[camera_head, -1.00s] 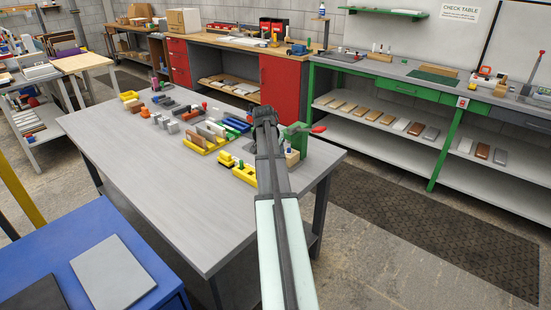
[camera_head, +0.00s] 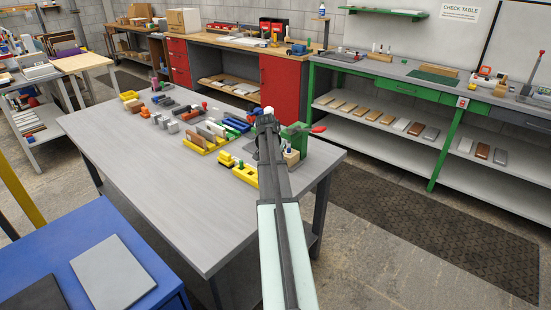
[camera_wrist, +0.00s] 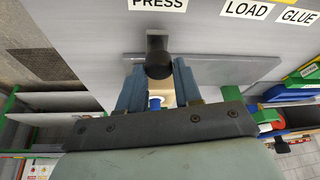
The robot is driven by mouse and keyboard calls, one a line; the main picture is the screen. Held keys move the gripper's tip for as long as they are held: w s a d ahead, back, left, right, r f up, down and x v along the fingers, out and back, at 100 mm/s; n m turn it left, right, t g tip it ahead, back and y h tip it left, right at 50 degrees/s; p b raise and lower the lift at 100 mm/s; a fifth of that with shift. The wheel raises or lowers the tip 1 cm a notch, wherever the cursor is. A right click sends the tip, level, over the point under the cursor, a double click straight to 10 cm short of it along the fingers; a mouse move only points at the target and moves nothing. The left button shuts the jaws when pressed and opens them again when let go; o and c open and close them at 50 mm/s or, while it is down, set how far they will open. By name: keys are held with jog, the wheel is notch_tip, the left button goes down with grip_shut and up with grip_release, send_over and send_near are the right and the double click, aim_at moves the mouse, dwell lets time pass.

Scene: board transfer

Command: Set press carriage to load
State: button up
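My gripper (camera_wrist: 159,75) points down at a grey surface. Its two blue-grey fingers stand apart, one on each side of a black knob (camera_wrist: 158,64). The knob fills most of the gap, and I cannot tell if the fingers press on it. The labels PRESS (camera_wrist: 157,4), LOAD (camera_wrist: 246,9) and GLUE (camera_wrist: 299,16) lie beyond it. In the head view my gripper (camera_head: 267,118) is beside the green press (camera_head: 295,136) with its red lever (camera_head: 318,129). My arm hides the carriage there.
The grey table (camera_head: 150,180) holds yellow trays (camera_head: 205,143) and several coloured parts left of my gripper. Its front left is clear. A blue cart (camera_head: 55,265) with a grey board (camera_head: 112,272) stands at the front left. A green-framed bench (camera_head: 440,140) stands behind right.

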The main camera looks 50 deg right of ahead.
grip_shut()
jog(key=w, duration=1.1)
jog(key=shift+w, duration=0.1)
jog(key=shift+o, duration=2.4)
grip_release()
